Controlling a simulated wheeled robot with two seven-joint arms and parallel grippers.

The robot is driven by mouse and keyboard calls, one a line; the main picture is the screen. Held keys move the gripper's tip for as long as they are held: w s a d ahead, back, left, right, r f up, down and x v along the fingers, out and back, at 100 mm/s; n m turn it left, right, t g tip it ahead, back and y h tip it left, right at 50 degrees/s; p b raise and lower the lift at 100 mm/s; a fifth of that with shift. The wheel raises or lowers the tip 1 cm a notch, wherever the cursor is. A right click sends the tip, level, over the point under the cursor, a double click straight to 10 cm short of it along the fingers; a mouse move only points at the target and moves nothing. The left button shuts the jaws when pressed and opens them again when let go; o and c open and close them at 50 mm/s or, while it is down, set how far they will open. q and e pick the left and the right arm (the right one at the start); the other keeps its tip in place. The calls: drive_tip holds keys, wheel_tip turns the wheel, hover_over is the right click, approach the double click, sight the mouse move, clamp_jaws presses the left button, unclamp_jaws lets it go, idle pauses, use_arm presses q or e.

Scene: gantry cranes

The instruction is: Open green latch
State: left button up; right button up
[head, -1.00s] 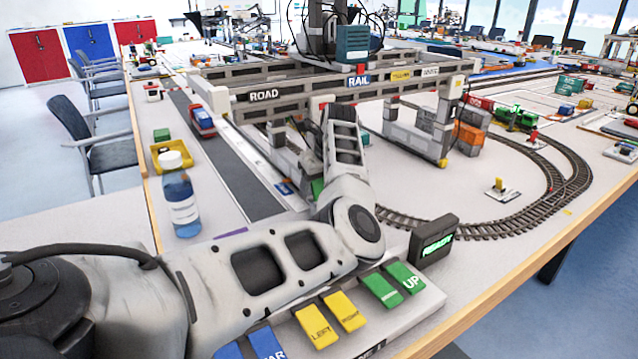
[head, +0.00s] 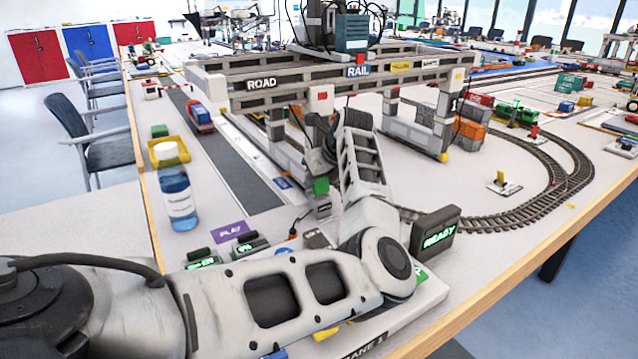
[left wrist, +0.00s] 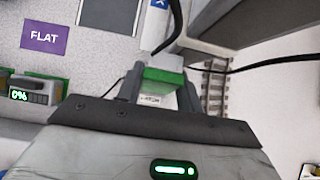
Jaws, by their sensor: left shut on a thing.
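The green latch (head: 320,186) is a small green block on a grey post below the front of the gantry crane, under the ROAD and RAIL beam. In the left wrist view, the green latch (left wrist: 165,80) lies between the two grey fingers. My left gripper (head: 318,165) reaches down to it from above, and it is shut on the latch. A grey block with a black cable sits directly behind the green part in the wrist view. My left wrist hides part of the latch's surroundings in the head view. My right gripper is not in view.
My left forearm covers most of the button panel (head: 425,300). A READY display (head: 439,236) stands right of my elbow.

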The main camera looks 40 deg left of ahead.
use_arm(q)
drive_tip(key=o, duration=1)
drive_tip(key=v, duration=1.6)
drive_tip(key=shift+r, duration=0.1)
